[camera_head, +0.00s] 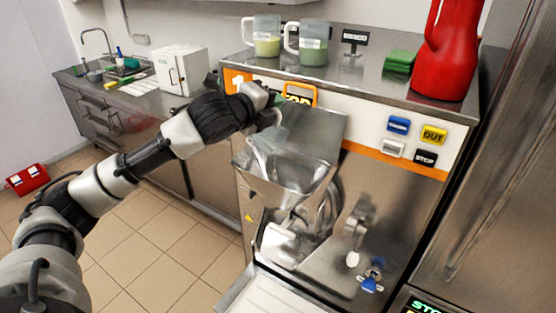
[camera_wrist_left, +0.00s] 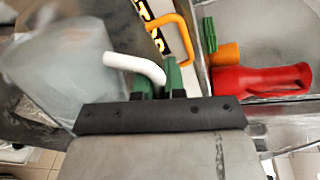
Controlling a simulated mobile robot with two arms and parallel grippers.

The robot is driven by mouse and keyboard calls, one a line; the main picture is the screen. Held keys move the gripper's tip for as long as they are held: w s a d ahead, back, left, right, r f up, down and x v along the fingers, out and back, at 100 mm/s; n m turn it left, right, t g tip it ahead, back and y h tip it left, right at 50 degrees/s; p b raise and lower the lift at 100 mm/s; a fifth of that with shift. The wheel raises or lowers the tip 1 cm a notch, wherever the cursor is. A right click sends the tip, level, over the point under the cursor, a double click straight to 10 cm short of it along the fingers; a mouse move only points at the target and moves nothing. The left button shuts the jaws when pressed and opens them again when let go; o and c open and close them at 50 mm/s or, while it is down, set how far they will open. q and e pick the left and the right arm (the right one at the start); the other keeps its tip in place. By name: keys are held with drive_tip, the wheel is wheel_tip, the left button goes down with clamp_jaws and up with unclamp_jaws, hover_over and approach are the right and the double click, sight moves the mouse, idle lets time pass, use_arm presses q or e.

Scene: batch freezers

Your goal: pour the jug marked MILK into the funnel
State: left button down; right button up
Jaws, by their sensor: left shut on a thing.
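My left gripper (camera_head: 277,101) is shut on the white handle (camera_wrist_left: 135,65) of a clear jug. The jug (camera_head: 270,137) hangs tilted over the steel funnel (camera_head: 283,187) on the machine's front. In the left wrist view the jug (camera_wrist_left: 65,68) fills the left side, and the green fingertips (camera_wrist_left: 160,78) close around its handle. Its label is not readable. A white streak shows by the jug above the funnel; I cannot tell whether it is liquid or part of the jug. My right gripper is not in view.
An orange handle (camera_head: 301,88) is close behind my gripper. A white box (camera_head: 181,72) stands on the counter.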

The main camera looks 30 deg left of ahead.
use_arm(q)
drive_tip(key=shift+s+d+r+m, duration=0.1)
drive_tip(key=shift+d+r+m, duration=0.05)
drive_tip(key=shift+d+m, duration=0.2)
drive_tip(key=shift+w+a+f+n+b, duration=0.15)
drive_tip(key=shift+a+f+n+b, duration=0.2)
drive_tip(key=shift+a+n+b, duration=0.25)
drive_tip(key=shift+w+a+f+n+b, duration=0.15)
drive_tip(key=shift+a+f+n+b, duration=0.2)
drive_tip(key=shift+a+b, duration=0.25)
drive_tip(key=shift+w+a+r+n+h, duration=0.1)
drive_tip(key=shift+a+r+n+h, duration=0.15)
drive_tip(key=shift+a+n+h, duration=0.05)
drive_tip(key=shift+w+a+f+n+b, duration=0.15)
drive_tip(key=shift+a+f+n+b, duration=0.15)
drive_tip(key=shift+a+b, duration=0.15)
drive_tip(key=a+n+b, duration=0.1)
drive_tip(key=a+f+n+b, duration=0.1)
drive_tip(key=b, duration=0.1)
drive_tip(key=shift+w+a+f+h, duration=0.1)
drive_tip(key=shift+w+f+h, duration=0.15)
drive_tip(key=shift+h, duration=0.15)
drive_tip(key=w+a+r+n+h+p, duration=0.2)
drive_tip(key=a+r+n, duration=0.1)
drive_tip(key=a+n, duration=0.3)
drive_tip(key=w+a+f+n+h+b, duration=0.1)
drive_tip(key=a+f+n+b, duration=0.5)
drive_tip(key=a+n, duration=0.1)
drive_tip(key=shift+w+n+t, duration=0.3)
drive_tip(key=shift+n, duration=0.4)
